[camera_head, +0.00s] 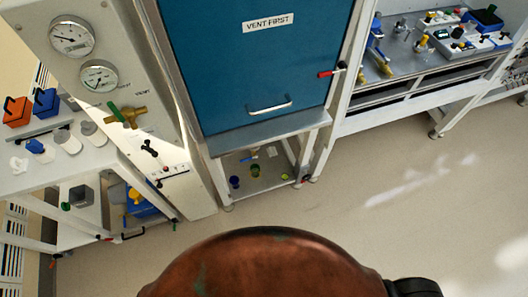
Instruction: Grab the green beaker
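A small dark green cup-shaped thing (255,170), which may be the green beaker, stands on the low shelf under the blue cabinet door. A flatter yellow-green thing (285,177) lies to its right on the same shelf, and a dark blue cup (235,181) stands to its left. They are too small for me to tell their exact shapes. Neither of my grippers is in view.
The low shelf (262,187) sits between frame legs beneath the blue door (262,65) marked VENT FIRST. The floor (420,210) at right is clear.

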